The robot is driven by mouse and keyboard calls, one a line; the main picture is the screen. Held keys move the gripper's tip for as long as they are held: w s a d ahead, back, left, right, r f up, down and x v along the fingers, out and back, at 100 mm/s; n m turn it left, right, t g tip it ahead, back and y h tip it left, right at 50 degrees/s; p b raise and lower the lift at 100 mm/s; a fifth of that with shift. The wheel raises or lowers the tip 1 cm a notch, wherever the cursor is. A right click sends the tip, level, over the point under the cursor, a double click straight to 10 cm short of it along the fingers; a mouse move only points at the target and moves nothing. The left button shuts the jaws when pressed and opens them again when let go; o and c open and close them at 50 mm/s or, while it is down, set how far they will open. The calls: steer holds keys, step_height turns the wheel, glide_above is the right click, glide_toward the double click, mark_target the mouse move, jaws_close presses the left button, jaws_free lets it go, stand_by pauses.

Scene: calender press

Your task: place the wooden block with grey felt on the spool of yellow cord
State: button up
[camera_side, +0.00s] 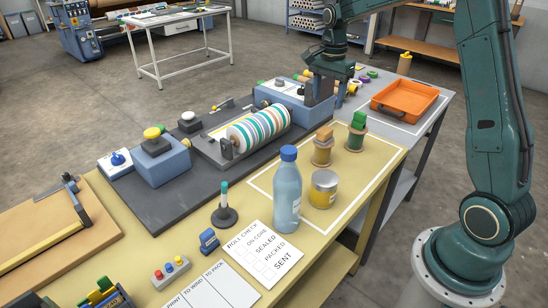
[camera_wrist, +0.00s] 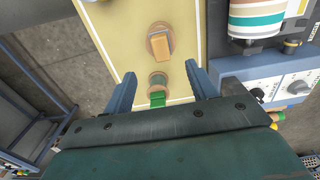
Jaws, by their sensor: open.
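A tan wooden block (camera_side: 325,133) stands on the spool of yellow cord (camera_side: 322,152) on the yellow mat. My gripper (camera_side: 326,96) is raised behind the spools, pointing down. In the wrist view its blue fingers (camera_wrist: 160,70) are spread wide, with nothing held between them. The wooden block lies beyond the fingertips, apart from them.
A spool of green cord (camera_side: 356,141) with a green block (camera_side: 358,119) on top stands close by, towards my gripper. The striped roller (camera_side: 258,127) is left of the spools; an orange tray (camera_side: 404,102) is right.

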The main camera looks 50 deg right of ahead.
steer(key=shift+a+r, duration=0.1)
steer(key=s+a+r+n+t, duration=0.2)
steer(key=s+a+r+n, duration=0.4)
steer(key=s, duration=0.3)
steer(key=s+a+r+n+t, duration=0.2)
steer(key=s+a+r+n, duration=0.35)
steer(key=s+a, duration=0.25)
steer(key=s+a+f+n+t, duration=0.1)
steer(key=s+a+f+n, duration=0.1)
steer(key=s+n, duration=0.4)
steer(key=s+a, duration=0.1)
steer(key=s, duration=0.2)
steer(key=shift+f+t, duration=0.3)
steer(key=shift+f, duration=0.1)
